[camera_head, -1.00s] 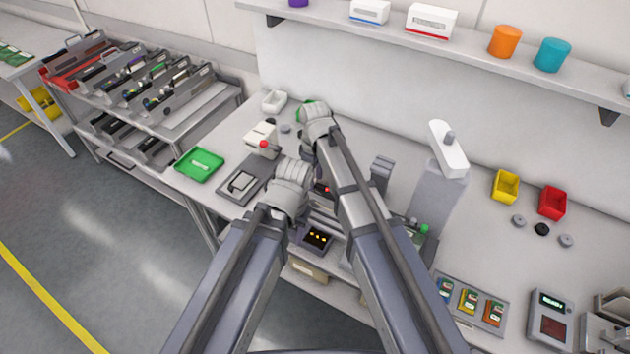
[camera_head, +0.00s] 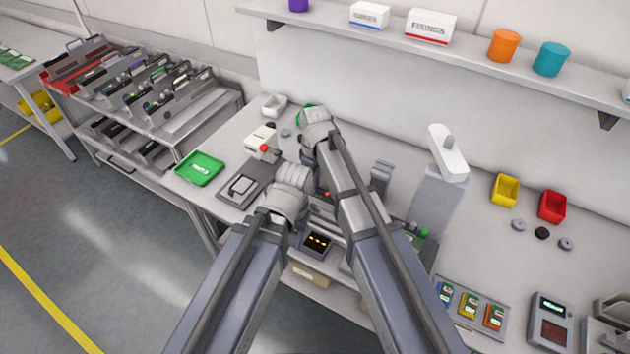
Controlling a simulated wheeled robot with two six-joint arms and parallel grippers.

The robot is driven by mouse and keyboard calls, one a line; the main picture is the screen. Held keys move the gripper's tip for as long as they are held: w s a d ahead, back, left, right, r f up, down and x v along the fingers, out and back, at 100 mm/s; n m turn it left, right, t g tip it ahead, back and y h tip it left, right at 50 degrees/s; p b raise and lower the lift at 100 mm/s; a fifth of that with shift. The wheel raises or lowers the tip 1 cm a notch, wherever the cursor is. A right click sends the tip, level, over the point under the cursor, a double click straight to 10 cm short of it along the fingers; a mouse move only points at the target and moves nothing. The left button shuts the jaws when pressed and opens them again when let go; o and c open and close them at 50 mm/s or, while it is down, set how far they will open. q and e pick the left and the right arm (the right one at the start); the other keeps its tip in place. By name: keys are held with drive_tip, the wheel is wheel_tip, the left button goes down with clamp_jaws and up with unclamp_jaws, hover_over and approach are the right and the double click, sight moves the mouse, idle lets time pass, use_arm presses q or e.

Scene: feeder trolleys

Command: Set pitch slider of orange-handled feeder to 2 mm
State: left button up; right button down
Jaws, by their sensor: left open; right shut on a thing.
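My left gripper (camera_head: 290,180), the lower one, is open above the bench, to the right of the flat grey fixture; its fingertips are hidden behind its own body. My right gripper (camera_head: 318,119) is higher in the picture, near the back of the bench. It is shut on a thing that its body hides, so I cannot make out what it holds. The orange-handled feeder and its pitch slider cannot be made out; my arms cover the middle of the bench. Several feeders stand on the trolley (camera_head: 196,124) at the left, their handles too small to tell apart.
A green tray (camera_head: 200,168) and a grey fixture (camera_head: 240,187) lie left of my grippers. A white device with a red knob (camera_head: 262,141) is close by. A grey column (camera_head: 437,195) stands to the right. A yellow bin (camera_head: 506,190) and red bin (camera_head: 552,206) are farther right.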

sight(325, 193)
drive_tip(key=shift+d, duration=0.1)
idle(0.7)
drive_tip(key=s+d, duration=0.1)
drive_tip(key=d, duration=0.2)
drive_tip(key=shift+s, duration=0.4)
drive_tip(key=shift+a, duration=0.1)
drive_tip(key=c, duration=0.8)
unclamp_jaws()
wheel_tip(325, 193, up, 8)
drive_tip(key=p, duration=0.7)
drive_tip(key=shift+f+p, duration=0.1)
drive_tip(key=shift+p, duration=0.3)
